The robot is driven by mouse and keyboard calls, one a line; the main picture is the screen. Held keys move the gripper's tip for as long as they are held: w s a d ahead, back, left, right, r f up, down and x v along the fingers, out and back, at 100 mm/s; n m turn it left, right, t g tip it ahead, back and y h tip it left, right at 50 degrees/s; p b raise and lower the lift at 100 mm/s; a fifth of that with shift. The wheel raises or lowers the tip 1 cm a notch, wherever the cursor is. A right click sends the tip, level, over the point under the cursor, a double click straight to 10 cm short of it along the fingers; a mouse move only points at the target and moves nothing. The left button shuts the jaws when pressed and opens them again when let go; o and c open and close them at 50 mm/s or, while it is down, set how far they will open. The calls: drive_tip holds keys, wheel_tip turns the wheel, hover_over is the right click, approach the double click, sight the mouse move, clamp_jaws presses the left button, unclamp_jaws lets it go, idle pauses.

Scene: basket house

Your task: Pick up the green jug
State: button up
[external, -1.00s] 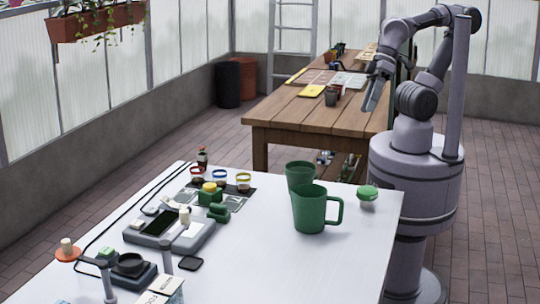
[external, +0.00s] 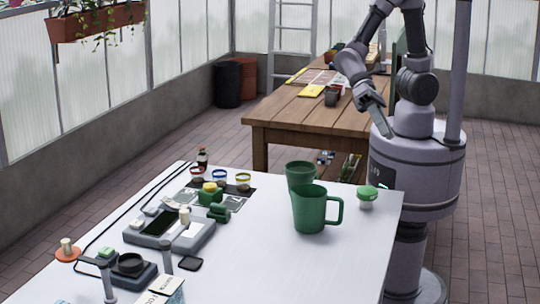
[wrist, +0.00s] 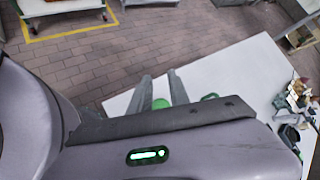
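A green jug (external: 309,211) with a handle on its right side stands upright on the white table (external: 270,262), near its far right corner. A second green vessel (external: 299,174) stands just behind it, partly hidden. My gripper (external: 389,133) is above and to the right of the jug, beyond the table's far edge, pointing down. In the wrist view its two fingers (wrist: 162,85) are apart with nothing between the tips.
A small jar with a green lid (external: 367,192) stands right of the jug, on the gripper's side. Several devices and small jars (external: 170,230) fill the table's left part. A wooden table (external: 300,115) stands behind.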

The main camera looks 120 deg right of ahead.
drive_tip(key=w+a+m+t+y+p, duration=0.1)
drive_tip(key=w+m+y+p, duration=0.1)
drive_tip(key=w+m, duration=0.2)
drive_tip(key=m+t+h+p, duration=0.1)
drive_tip(key=m+t+p, duration=0.1)
drive_tip(key=m+t, duration=0.55)
approach(340, 211)
drive_tip(key=shift+m+g, duration=0.75)
drive_tip(key=shift+m, duration=0.1)
drive_tip(key=b+x, duration=0.1)
drive_tip(key=x, duration=0.2)
drive_tip(key=b+x, duration=0.2)
drive_tip(key=x, duration=0.1)
drive_tip(key=b+x, duration=0.2)
drive_tip(key=x, duration=0.1)
drive_tip(key=shift+w+f, duration=0.35)
drive_tip(key=shift+r, duration=0.1)
clamp_jaws()
